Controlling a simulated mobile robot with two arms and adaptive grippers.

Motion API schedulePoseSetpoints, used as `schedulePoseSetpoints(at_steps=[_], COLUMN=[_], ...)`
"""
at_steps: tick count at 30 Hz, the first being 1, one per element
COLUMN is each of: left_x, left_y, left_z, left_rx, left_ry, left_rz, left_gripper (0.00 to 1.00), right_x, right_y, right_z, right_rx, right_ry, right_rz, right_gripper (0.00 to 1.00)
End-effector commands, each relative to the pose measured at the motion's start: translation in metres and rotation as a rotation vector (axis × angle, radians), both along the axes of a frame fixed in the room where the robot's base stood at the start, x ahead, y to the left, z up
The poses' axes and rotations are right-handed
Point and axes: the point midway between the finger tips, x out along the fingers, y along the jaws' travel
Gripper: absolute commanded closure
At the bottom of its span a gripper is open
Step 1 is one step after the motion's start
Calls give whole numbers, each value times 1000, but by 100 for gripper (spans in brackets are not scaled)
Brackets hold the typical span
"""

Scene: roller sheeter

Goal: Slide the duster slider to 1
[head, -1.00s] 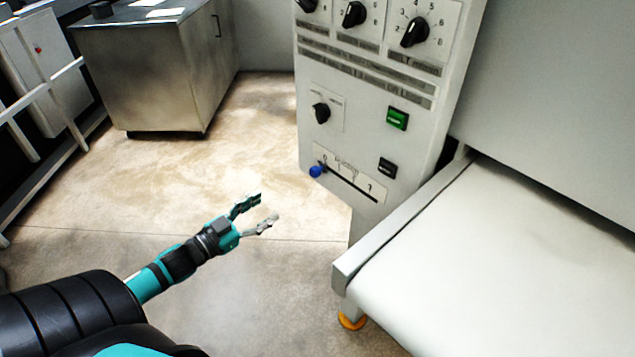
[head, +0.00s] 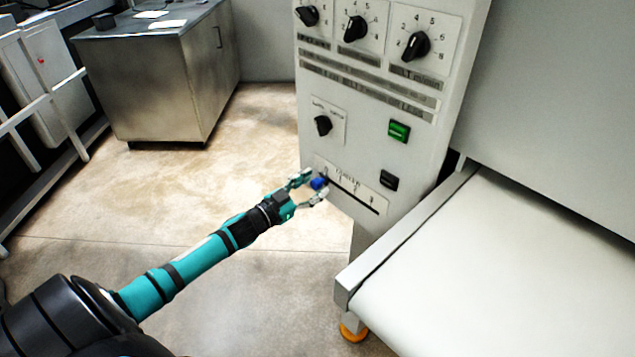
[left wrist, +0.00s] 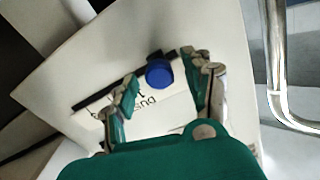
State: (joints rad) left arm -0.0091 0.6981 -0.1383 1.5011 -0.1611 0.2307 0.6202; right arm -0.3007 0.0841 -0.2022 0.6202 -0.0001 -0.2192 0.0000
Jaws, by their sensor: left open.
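The duster slider has a blue knob (head: 319,184) at the left end of its dark slot (head: 355,194), low on the grey control panel. The knob also shows in the left wrist view (left wrist: 159,72), in front of and between my fingers. My left gripper (head: 309,186) is open, with one finger above and one below the knob in the head view. In the left wrist view my gripper (left wrist: 160,88) shows its fingers apart on both sides of the knob. I cannot tell whether either finger touches it. My right gripper is not in view.
Above the slider are a black selector knob (head: 323,125), a green button (head: 399,131), a black button (head: 389,180) and several dials. A white conveyor belt (head: 500,270) lies to the right. A steel cabinet (head: 160,85) stands at the back left. Open floor lies left of the panel.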

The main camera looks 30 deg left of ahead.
Motion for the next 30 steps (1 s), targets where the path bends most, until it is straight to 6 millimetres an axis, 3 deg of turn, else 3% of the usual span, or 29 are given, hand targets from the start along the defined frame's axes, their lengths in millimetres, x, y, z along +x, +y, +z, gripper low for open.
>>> schedulePoseSetpoints(at_steps=[6, 16, 27, 30], left_x=[18, 20, 20, 20], left_y=[-4, -5, -5, -5], left_z=[-1, 0, 0, -1], left_rx=[-1, -1, -1, -1], left_ry=[1, 1, 1, 1], left_rz=[0, 0, 0, 0], left_gripper=[49, 49, 97, 100], right_x=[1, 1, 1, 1], right_y=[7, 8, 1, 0], right_z=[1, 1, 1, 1], right_rx=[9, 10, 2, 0], right_ry=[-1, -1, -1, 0], right_rz=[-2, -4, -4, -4], right_gripper=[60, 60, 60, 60])
